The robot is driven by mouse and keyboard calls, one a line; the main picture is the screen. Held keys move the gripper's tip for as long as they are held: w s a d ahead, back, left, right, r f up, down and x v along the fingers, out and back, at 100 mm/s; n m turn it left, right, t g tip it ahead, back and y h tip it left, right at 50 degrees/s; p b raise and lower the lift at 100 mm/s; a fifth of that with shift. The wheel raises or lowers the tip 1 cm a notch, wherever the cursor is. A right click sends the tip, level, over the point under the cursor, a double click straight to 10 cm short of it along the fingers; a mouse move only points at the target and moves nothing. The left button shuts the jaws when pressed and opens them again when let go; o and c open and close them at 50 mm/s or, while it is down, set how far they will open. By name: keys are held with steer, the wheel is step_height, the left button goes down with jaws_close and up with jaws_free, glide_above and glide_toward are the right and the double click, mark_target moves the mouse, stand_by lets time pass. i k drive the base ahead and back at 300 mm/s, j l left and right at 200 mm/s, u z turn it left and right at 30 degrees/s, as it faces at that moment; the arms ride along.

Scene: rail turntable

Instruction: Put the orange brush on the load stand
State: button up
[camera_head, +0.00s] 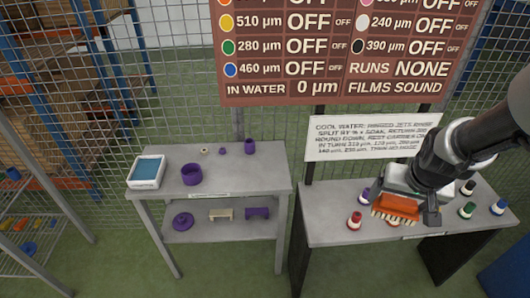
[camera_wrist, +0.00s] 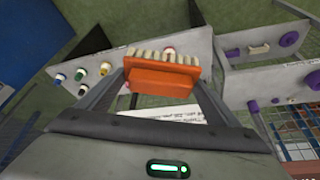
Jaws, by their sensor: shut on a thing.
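The orange brush (camera_head: 398,206), a block with pale bristles, is held in my gripper (camera_head: 404,203) above the right-hand grey stand (camera_head: 330,232). In the wrist view the orange brush (camera_wrist: 158,79) sits between the two fingers of my gripper (camera_wrist: 155,88), which are shut on it, bristles facing away from the wrist. The left-hand grey two-level stand (camera_head: 235,178) is apart from the brush. Both stands have small front labels that are too small to read, so I cannot tell which is the load stand. My arm and the brush hide part of the right-hand top.
Several small colour-capped pieces, such as a red one (camera_head: 355,220) and a green one (camera_head: 467,209), stand on the right-hand top. A blue-filled tray (camera_head: 147,171) and purple parts, including a cup (camera_head: 191,174), occupy the left-hand stand. A sign board (camera_head: 340,88) and mesh fence stand behind.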

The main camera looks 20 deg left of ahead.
mark_target(251, 174)
steer(key=i+j, duration=0.1)
steer(key=j, duration=0.35)
steer(key=i+j, duration=0.1)
steer(key=j, duration=0.35)
steer(key=i+j, duration=0.1)
steer(key=j, duration=0.35)
steer(key=i+j, duration=0.15)
steer(key=j, duration=0.3)
